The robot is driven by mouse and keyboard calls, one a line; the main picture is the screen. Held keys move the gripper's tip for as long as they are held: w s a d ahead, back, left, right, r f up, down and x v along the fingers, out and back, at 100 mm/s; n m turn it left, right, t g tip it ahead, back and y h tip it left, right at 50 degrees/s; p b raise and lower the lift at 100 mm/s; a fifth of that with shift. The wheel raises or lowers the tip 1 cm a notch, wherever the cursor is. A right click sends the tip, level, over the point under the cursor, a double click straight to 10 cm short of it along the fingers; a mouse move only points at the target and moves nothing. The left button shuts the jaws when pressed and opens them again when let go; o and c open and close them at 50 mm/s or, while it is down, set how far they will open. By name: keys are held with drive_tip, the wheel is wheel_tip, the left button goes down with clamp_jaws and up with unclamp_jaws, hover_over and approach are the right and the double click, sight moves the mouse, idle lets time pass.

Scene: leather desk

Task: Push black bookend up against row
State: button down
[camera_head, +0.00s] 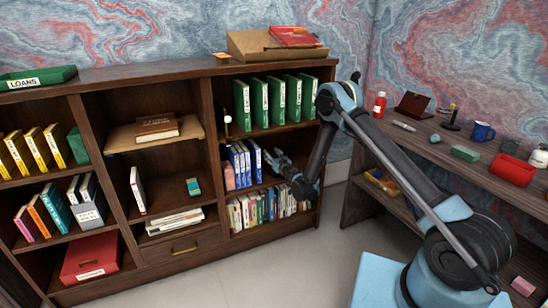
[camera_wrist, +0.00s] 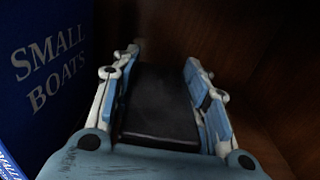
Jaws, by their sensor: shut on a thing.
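The black bookend (camera_wrist: 158,105) is between the two fingers of my gripper (camera_wrist: 162,60) in the wrist view, and the gripper is shut on it. A dark blue book titled SMALL BOATS (camera_wrist: 48,65) stands upright to the left, with the left finger beside it. In the head view my gripper (camera_head: 279,160) reaches into the middle shelf of the right bay. It is just right of the row of blue and white books (camera_head: 243,164). I cannot make out the bookend clearly in the head view.
A brown wooden wall (camera_wrist: 275,75) rises to the right of my gripper in the wrist view. Green binders (camera_head: 275,102) stand on the shelf above. A packed row of mixed books (camera_head: 265,208) fills the shelf below. A pink object (camera_head: 229,177) stands left of the blue row.

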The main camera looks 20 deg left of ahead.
drive_tip(key=s+a, duration=0.4)
drive_tip(key=s, duration=0.1)
drive_tip(key=shift+s+a, duration=0.15)
drive_tip(key=shift+a, duration=0.1)
idle(2.3)
drive_tip(key=c, duration=0.8)
unclamp_jaws()
drive_tip(key=shift+c, duration=0.2)
wheel_tip(320, 180, up, 10)
